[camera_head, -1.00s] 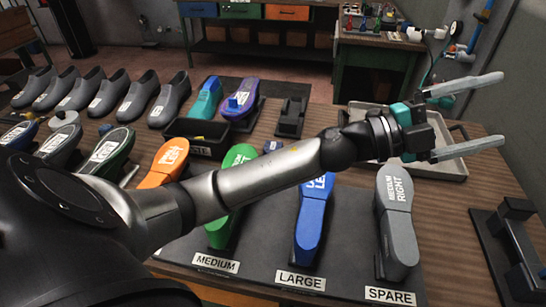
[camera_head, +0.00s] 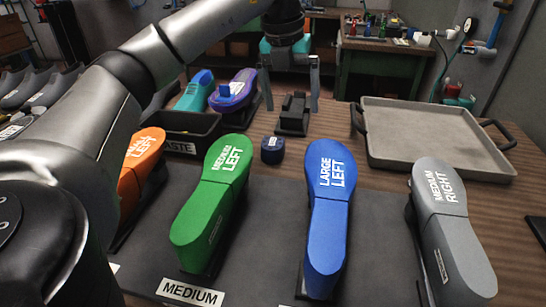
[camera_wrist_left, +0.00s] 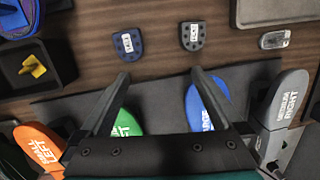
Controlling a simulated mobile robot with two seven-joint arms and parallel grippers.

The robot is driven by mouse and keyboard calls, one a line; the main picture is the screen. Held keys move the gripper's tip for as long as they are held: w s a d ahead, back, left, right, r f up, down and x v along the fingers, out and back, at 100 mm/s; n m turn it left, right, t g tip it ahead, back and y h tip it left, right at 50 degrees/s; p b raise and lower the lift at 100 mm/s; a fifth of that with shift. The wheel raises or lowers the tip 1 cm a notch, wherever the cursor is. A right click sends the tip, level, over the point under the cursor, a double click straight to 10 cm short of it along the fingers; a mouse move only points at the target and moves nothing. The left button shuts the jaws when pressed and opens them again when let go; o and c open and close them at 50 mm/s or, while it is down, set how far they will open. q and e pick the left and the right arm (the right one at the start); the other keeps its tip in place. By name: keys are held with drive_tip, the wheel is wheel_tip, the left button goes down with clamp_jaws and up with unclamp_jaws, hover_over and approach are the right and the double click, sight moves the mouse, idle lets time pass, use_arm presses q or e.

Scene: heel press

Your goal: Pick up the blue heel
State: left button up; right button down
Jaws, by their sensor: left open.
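The blue heel (camera_head: 272,149) is a small dark blue block with a white label. It lies on the table just behind the mat, between the green and blue shoe forms. In the left wrist view the blue heel (camera_wrist_left: 127,43) lies flat, ahead of the fingertips and left of a dark grey heel (camera_wrist_left: 192,36). My left gripper (camera_head: 291,103) is open and empty, with its fingers hanging down. In the head view it appears above and behind the heel, apart from it. In the left wrist view its fingers (camera_wrist_left: 160,75) frame bare table and mat.
Green (camera_head: 210,205), blue (camera_head: 327,215) and grey (camera_head: 450,225) shoe forms stand on the dark mat. A black waste bin (camera_head: 188,136) is left of the heel, a black stand (camera_head: 293,115) behind it. A grey tray (camera_head: 435,170) sits at right.

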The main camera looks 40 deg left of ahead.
use_arm(q)
drive_tip(key=s+a+n+y, duration=0.1)
drive_tip(key=a, duration=0.3)
drive_tip(key=b, duration=0.3)
approach(272, 143)
drive_tip(key=shift+d+f, duration=0.45)
drive_tip(key=shift+f, duration=0.3)
drive_tip(key=f, duration=0.3)
drive_tip(key=shift+w+a, duration=0.1)
drive_tip(key=shift+w, duration=0.15)
drive_tip(key=shift+w+a+f+b, duration=0.1)
drive_tip(key=shift+f+b, duration=0.2)
drive_tip(key=shift+f, duration=0.25)
drive_tip(key=shift+w+a+f+b, duration=0.1)
drive_tip(key=shift+f+b, duration=0.2)
drive_tip(key=shift+f, duration=0.2)
drive_tip(key=f, duration=0.1)
drive_tip(key=f+b, duration=0.1)
drive_tip(key=shift+w+a+f, duration=0.25)
drive_tip(key=shift+w+a, duration=0.05)
drive_tip(key=shift+a, duration=0.05)
drive_tip(key=shift+w+f, duration=0.1)
drive_tip(key=shift+f, duration=0.5)
use_arm(e)
drive_tip(key=w+a, duration=0.3)
drive_tip(key=w, duration=0.4)
drive_tip(key=shift+w+a+f, duration=0.15)
drive_tip(key=shift+w+a, duration=0.15)
drive_tip(key=shift+w, duration=0.1)
